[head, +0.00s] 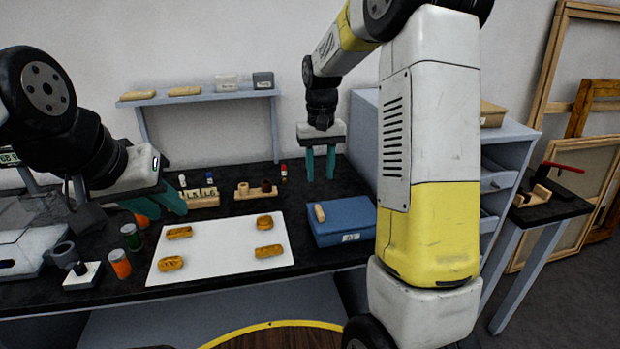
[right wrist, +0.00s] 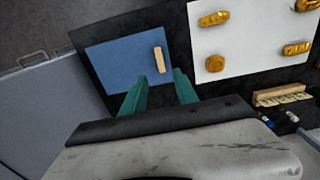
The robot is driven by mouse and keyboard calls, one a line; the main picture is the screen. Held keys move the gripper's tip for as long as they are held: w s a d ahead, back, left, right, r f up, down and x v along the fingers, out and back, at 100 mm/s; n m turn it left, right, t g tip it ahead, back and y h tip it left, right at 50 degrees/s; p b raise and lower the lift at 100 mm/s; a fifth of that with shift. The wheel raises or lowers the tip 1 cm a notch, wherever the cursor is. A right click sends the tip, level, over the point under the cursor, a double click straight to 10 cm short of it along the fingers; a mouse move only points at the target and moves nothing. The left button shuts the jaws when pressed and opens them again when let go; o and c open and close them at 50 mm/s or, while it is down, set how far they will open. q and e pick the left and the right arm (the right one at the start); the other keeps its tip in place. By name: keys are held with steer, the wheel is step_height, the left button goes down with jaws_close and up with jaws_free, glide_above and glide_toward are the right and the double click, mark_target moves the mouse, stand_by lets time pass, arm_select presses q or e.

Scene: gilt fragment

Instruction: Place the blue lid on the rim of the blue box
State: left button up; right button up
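The blue box (head: 352,238) stands on the black table, right of the white sheet, with a white label on its front. A flat blue lid (head: 348,213) with a wooden bar handle (head: 319,212) lies over its top; whether it sits fully on the rim is unclear. The lid also shows in the right wrist view (right wrist: 120,62). My right gripper (head: 320,178) points down, empty, its teal fingers spread, above the table behind the box and apart from the handle. My left gripper (head: 165,204) is over the table's left side; its fingers overlap in view.
The white sheet (head: 215,258) holds several gold fragments. Jars (head: 120,263), a stamp-like block (head: 82,275) and wooden racks (head: 256,192) stand around it. A grey drawer cabinet (head: 508,155) is right of the box. A shelf (head: 200,97) is at the back.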

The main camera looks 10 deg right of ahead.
steer(key=s+a+r+t+y, duration=0.1)
steer(key=s+r+t, duration=0.2)
steer(key=s, duration=0.9)
steer(key=s+a+r+t+y, duration=0.1)
steer(key=s+r+t, duration=0.2)
steer(key=s+r, duration=0.4)
steer(key=s, duration=0.5)
steer(key=shift+s, duration=0.15)
steer(key=shift+a+r, duration=0.1)
